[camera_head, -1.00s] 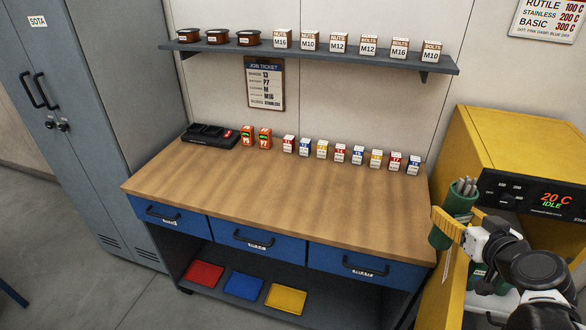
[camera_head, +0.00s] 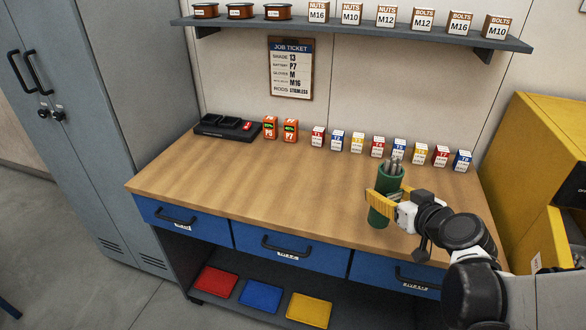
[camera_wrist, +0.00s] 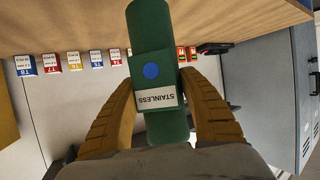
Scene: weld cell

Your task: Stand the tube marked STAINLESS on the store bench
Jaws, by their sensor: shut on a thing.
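The green tube marked STAINLESS (camera_head: 379,208) is upright, with several grey rods showing at its open top. In the wrist view the tube (camera_wrist: 150,38) shows a blue dot and the STAINLESS label. My gripper (camera_head: 379,201) is shut on the tube, with its yellow fingers on either side of it; the fingers also show in the wrist view (camera_wrist: 160,105). The tube is at the right part of the wooden store bench (camera_head: 240,190), over its front half. I cannot tell whether its base touches the bench top.
A row of small labelled boxes (camera_head: 378,146) stands along the bench's back, with orange batteries (camera_head: 290,130) and a black charger (camera_head: 225,127) to the left. A shelf (camera_head: 380,35) hangs above. The yellow oven (camera_head: 535,150) is at right. The bench's left and middle are clear.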

